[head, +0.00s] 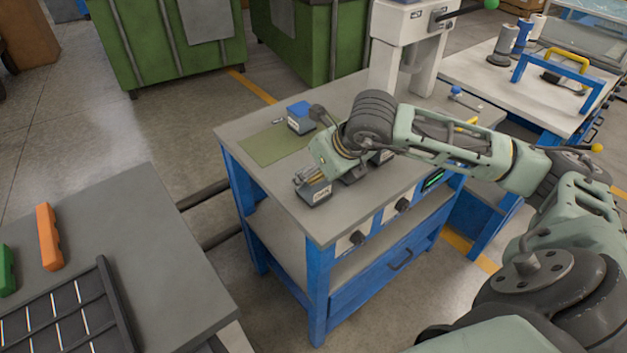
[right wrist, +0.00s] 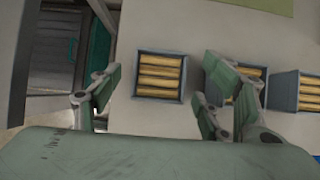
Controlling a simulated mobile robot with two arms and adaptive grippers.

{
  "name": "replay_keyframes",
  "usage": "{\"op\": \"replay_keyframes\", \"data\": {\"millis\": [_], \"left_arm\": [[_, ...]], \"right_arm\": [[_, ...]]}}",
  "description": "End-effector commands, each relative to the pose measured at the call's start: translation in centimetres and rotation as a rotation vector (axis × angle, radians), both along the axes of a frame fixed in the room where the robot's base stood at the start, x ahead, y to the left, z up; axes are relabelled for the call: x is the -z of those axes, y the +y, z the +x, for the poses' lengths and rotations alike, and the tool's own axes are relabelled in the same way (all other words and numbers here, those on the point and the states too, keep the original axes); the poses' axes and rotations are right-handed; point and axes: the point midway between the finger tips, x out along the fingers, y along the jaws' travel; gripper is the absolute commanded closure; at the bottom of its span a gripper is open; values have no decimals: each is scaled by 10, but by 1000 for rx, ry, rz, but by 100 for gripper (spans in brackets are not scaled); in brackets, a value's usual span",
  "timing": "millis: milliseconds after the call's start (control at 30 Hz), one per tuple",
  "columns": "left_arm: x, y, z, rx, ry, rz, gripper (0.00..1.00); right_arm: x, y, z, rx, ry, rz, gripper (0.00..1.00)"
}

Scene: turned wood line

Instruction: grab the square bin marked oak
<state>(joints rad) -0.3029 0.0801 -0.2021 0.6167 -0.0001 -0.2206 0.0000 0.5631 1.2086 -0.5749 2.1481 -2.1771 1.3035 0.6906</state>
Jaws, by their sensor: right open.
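A small grey-blue square bin (head: 316,193) with a white label stands near the front left of the blue-legged workbench (head: 285,222). The lettering is too small to read surely. My right gripper (head: 308,178) is open just above it. In the right wrist view one bin (right wrist: 160,97), holding several pale wooden rods, lies between the open fingers, apart from both. A second bin (right wrist: 262,75) is partly hidden behind the right finger, and a third bin (right wrist: 285,92) stands at the right edge. My left gripper is not in view.
A blue-topped box (head: 300,112) stands farther back by a green mat (head: 270,146). A white machine (head: 395,55) stands at the bench's back. A grey table (head: 130,225) with a black rack (head: 108,290) and an orange piece (head: 48,237) is at left.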

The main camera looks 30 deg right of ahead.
Motion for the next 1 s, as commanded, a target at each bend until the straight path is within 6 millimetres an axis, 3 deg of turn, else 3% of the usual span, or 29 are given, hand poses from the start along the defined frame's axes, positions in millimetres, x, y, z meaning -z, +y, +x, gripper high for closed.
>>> {"op": "replay_keyframes", "data": {"millis": [200,433,1000], "left_arm": [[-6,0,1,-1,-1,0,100],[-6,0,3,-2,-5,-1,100],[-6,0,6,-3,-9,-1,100]], "right_arm": [[18,1,11,-1,1,1,30],[19,1,12,-2,0,1,31],[18,1,11,-1,0,2,80]]}}
